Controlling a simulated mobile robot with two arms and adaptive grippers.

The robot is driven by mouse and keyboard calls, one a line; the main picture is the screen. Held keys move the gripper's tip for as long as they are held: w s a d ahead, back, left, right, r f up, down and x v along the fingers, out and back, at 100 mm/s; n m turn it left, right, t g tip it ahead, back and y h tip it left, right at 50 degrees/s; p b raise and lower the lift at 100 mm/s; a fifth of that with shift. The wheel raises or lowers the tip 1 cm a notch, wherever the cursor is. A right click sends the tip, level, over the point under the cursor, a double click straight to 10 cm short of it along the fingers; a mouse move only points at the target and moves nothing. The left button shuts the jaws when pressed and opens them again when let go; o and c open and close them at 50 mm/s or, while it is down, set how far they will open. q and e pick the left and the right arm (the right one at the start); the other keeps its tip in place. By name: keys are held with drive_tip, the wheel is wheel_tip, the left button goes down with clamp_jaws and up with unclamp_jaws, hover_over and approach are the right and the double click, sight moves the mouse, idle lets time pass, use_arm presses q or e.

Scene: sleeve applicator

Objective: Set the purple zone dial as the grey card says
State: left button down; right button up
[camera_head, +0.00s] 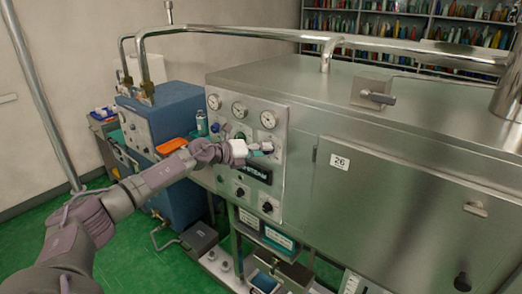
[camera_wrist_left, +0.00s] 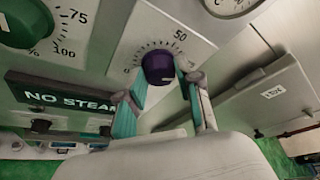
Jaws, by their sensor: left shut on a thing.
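The purple zone dial (camera_wrist_left: 158,64) sits on a white scale plate on the metal panel in the left wrist view. A 50 shows above the dial, up and to its right; where the dial points is too small to read. The teal fingers of my left gripper (camera_wrist_left: 161,77) are shut on it, one on each side. In the head view my left gripper (camera_head: 262,148) reaches the panel from the left and hides most of the dial. I cannot make out the grey card with certainty. My right gripper is not in view.
A green dial (camera_wrist_left: 22,20) and a NO STEAM sign (camera_wrist_left: 60,95) are left of the purple dial. Gauges (camera_head: 239,110) sit above, black knobs (camera_head: 267,207) below. A blue cabinet (camera_head: 185,112) stands left. The steel machine's door (camera_head: 400,210) is to the right.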

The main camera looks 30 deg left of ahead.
use_arm(q)
drive_tip(key=c, duration=0.8)
unclamp_jaws()
drive_tip(key=shift+f, duration=0.1)
drive_tip(key=shift+o, duration=0.2)
drive_tip(key=v, duration=1.2)
